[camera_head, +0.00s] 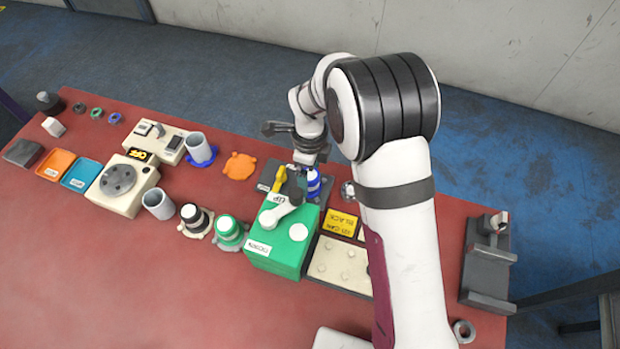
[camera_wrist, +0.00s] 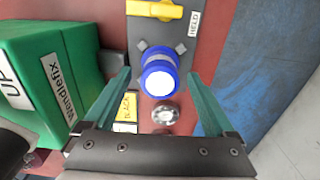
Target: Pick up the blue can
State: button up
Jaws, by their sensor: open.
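The blue can (camera_head: 313,183) has a white band and stands upright on a dark grey fixture (camera_head: 266,186) behind the green box. In the wrist view the blue can (camera_wrist: 159,76) shows its white top, just ahead of and between the fingertips. My gripper (camera_wrist: 160,82) is open, with one green finger on each side of the can and a visible gap to both. In the head view my gripper (camera_head: 305,170) comes down at the can and partly hides it.
A green box (camera_head: 283,240) stands close on the left of the can. A yellow handle (camera_wrist: 154,10) sits on the fixture beyond it. A yellow label block (camera_head: 343,223) and a round metal part (camera_wrist: 165,113) are near. Capped black (camera_head: 192,217) and green (camera_head: 229,231) cans stand further left.

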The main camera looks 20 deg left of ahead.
jog(key=shift+f, duration=0.5)
grip_shut()
jog(key=shift+r, duration=0.1)
